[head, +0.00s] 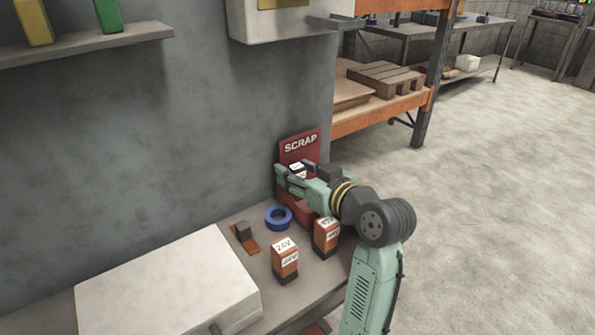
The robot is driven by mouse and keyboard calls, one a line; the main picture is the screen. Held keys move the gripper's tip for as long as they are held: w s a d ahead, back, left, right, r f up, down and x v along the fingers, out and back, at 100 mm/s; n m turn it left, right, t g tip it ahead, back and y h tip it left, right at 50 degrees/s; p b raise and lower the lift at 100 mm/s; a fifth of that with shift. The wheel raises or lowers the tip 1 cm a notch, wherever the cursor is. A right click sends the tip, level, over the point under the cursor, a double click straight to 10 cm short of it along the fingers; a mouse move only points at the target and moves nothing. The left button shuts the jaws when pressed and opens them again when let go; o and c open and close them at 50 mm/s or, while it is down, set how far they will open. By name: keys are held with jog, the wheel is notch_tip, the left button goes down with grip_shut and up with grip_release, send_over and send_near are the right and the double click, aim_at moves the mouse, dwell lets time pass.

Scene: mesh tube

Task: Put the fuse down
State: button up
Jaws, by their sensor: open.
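My gripper (293,172) is open at the red scrap bin (299,146), which has SCRAP lettered on its back plate. A small white-labelled block (297,167), possibly the fuse, shows between the fingers. Most of it is hidden by my gripper, so I cannot tell whether it rests on anything or touches a finger. Two orange-brown fuse-like blocks with white labels stand upright on the bench: one marked 24V (285,263), and one (326,236) nearer my arm.
A blue tape roll (278,217) and a small brown piece with a dark block (244,236) lie on the bench. A large white box (168,285) fills the front left. A grey wall (160,150) stands behind. A shelf rack (385,100) is beyond the bench.

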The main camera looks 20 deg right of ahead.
jog(key=shift+r+p, duration=0.35)
jog(key=shift+r, duration=0.05)
jog(key=b+v, duration=0.2)
jog(key=v, duration=1)
jog(key=shift+f, duration=0.2)
